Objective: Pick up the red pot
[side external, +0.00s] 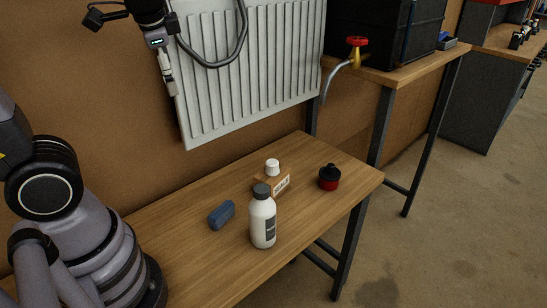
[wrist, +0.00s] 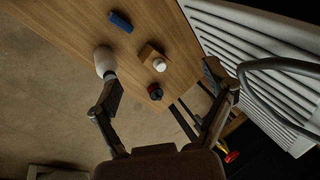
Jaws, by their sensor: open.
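The red pot (side external: 329,183) with a black top and knob stands upright on the wooden table, near its right end. It also shows in the wrist view (wrist: 153,92), between the two fingers as seen from there and partly darkened. My gripper (wrist: 160,76) is open and empty, its fingers spread wide. In the side view my gripper (side external: 132,46) is at the upper left, in front of the wall and the radiator's left edge. It is high above the table, well apart from the pot and to its left.
A white bottle (side external: 263,222) with a dark cap stands nearest the side camera. A wooden block (side external: 273,184) with a white knob and a blue block (side external: 221,215) sit left of the pot. The radiator (side external: 250,75) hangs behind. A red-handled tap (side external: 356,46) is at the back right.

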